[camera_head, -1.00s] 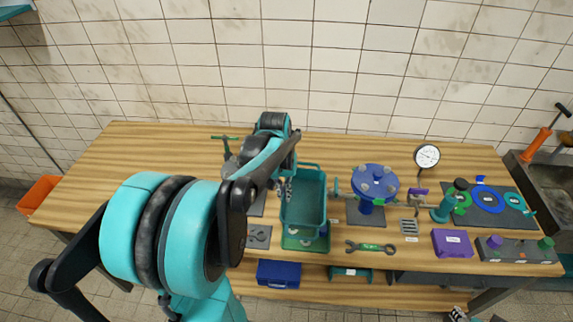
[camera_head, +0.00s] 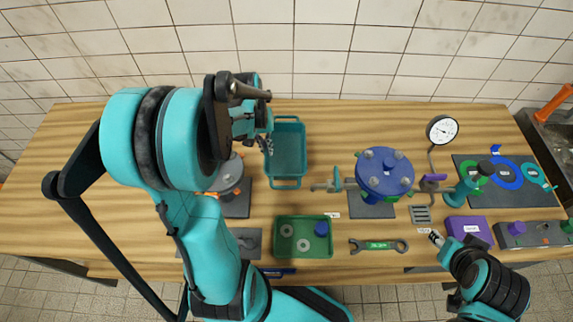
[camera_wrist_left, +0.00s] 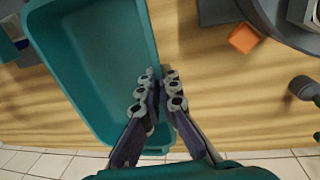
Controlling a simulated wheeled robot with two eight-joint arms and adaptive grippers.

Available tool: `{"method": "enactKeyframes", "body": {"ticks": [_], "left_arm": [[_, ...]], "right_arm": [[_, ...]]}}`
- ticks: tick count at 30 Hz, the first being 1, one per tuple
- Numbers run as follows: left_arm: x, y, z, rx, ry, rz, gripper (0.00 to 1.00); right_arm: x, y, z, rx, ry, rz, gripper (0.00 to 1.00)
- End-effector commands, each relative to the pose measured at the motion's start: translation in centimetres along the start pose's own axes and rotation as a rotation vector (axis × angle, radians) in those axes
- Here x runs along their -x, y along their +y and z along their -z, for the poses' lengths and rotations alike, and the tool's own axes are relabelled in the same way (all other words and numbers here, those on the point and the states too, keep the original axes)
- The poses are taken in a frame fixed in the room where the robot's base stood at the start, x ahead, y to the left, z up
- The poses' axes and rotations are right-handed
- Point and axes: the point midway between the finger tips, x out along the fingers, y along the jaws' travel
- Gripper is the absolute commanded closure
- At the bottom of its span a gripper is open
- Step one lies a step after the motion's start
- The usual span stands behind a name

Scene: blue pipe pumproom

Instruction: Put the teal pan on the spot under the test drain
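The teal pan (camera_head: 287,155) is a deep rectangular tray with a handle at each end. It is near the back of the bench, left of the blue-topped pump. My left gripper (camera_head: 266,146) is at its left wall. In the left wrist view the fingers (camera_wrist_left: 158,88) straddle the rim of the pan (camera_wrist_left: 95,65), closed on it. Whether the pan touches the bench is unclear. A drain pipe with a lever (camera_head: 333,184) sticks out left from the pump, with a small white label (camera_head: 331,215) below it. My right gripper (camera_head: 437,238) is by the floor grate; its finger opening is unclear.
A green tray (camera_head: 303,222) with rings and a blue part lies in front of the pan. Bare wood lies below the drain pipe.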

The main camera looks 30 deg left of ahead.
Motion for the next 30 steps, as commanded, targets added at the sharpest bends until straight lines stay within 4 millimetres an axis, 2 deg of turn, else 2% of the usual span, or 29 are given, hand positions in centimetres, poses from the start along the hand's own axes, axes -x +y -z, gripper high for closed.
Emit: {"method": "enactKeyframes", "body": {"ticks": [1, 3, 11, 15, 25, 30], "left_arm": [[-1.9, -0.3, 0.1, 0.000, 0.000, 0.000, 1.00], [-3.8, -0.5, 0.1, 0.000, 0.000, 0.000, 1.00], [-9.4, -1.4, 0.1, 0.000, 0.000, 0.000, 1.00], [-9.6, 1.2, 0.0, -0.005, -0.001, 0.000, 1.00], [-10.0, 4.0, 0.0, -0.002, 0.000, 0.000, 1.00], [-10.4, 6.9, 0.0, -0.004, 0.000, 0.000, 1.00]], "right_arm": [[-0.7, 0.0, -0.5, 0.000, 0.000, 0.000, 0.60], [-1.2, 0.0, -0.8, 0.000, 0.000, 0.000, 0.60], [-2.6, 0.0, -1.9, 0.000, 0.000, 0.000, 0.60], [-2.6, 0.0, -1.9, 0.000, 0.000, 0.000, 0.60], [-2.9, 0.0, -2.0, 0.000, 0.000, 0.000, 0.60], [-3.1, 0.0, -2.2, 0.000, 0.000, 0.000, 0.60]]}}
